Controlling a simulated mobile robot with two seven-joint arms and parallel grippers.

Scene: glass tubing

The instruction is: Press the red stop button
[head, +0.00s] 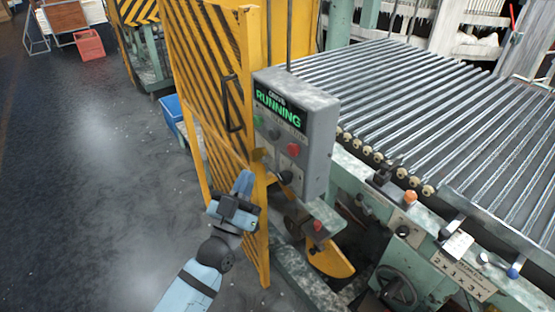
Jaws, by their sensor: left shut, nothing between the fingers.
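A grey control box (318,125) stands at the middle of the head view beside a yellow guard. Its display (278,110) reads RUNNING in green letters. The red stop button (293,150) is on the lower right of the box's front face and is in plain view. A green button (257,121) is at the left of the same face. My left gripper (243,181) is shut and empty, pointing up, below and left of the red button in the picture. It appears apart from the button. My right gripper is not in view.
A yellow and black striped guard (205,75) with a dark handle (232,103) stands left of the box. A roller conveyor (440,130) fills the right side. A handwheel (397,288) is low on the machine. Open dark floor (90,170) lies at left.

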